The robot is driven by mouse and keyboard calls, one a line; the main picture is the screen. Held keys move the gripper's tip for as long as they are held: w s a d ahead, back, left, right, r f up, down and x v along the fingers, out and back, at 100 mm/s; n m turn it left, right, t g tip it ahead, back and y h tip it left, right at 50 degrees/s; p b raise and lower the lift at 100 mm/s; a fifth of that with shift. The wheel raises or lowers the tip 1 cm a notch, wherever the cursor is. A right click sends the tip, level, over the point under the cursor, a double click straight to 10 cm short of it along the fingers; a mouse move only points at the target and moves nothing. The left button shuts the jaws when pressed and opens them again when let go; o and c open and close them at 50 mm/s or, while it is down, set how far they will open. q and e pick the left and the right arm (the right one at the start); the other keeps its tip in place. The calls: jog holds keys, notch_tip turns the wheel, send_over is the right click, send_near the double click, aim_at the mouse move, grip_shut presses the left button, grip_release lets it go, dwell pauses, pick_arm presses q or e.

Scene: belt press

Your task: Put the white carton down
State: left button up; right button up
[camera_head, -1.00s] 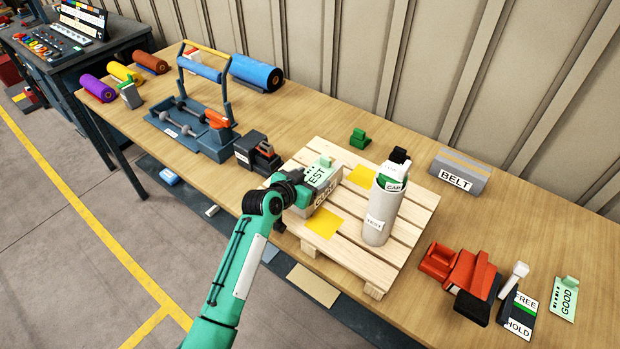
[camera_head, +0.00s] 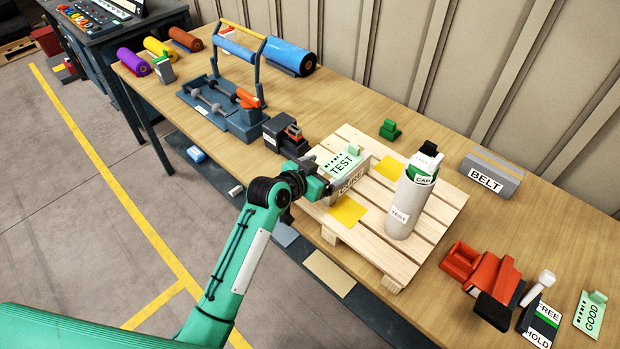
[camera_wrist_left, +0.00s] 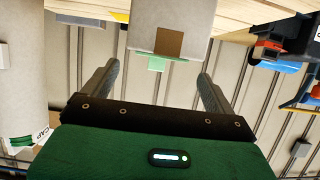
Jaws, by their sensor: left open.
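The white carton (camera_head: 352,183) stands on the wooden pallet (camera_head: 434,243), at its left end, next to a yellow square. A pale green TEST tag (camera_head: 345,163) lies on its top. My left gripper (camera_head: 326,187) is open at the carton's near left side. In the left wrist view, the carton (camera_wrist_left: 192,20) shows past the tips of the open fingers (camera_wrist_left: 157,72), with nothing held between them. My right gripper is out of view.
A dark vise-like block (camera_head: 284,135) stands behind-left. A red tool (camera_head: 485,272) and a BELT block (camera_head: 490,175) are at the right.

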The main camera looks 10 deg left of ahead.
pick_arm(q)
jog(key=b+v, duration=0.1)
jog(key=v, duration=0.5)
jog(key=shift+s, duration=0.2)
jog(key=shift+a, duration=0.1)
jog(key=s+a+f+n+g+y, duration=0.25)
jog(key=s+a+f, duration=0.2)
jog(key=s, duration=0.55)
jog(key=s+a+f+n+g+y, duration=0.1)
jog(key=s+a+f+g+y, duration=0.15)
jog(key=s+a, duration=0.55)
jog(key=s+a+f+n+g+y, duration=0.25)
jog(key=s+f, duration=0.25)
jog(key=s, duration=0.8)
notch_tip(320, 180, down, 28)
jog(key=m, duration=0.1)
jog(key=s+a+f+g, duration=0.1)
jog(key=s+a+f, duration=0.1)
jog(key=s+f, duration=0.7)
jog(key=s+a+f+g, duration=0.1)
jog(key=s+a+f, duration=0.1)
jog(key=s+f, duration=0.8)
notch_tip(320, 180, down, 3)
jog(key=shift+f, duration=0.15)
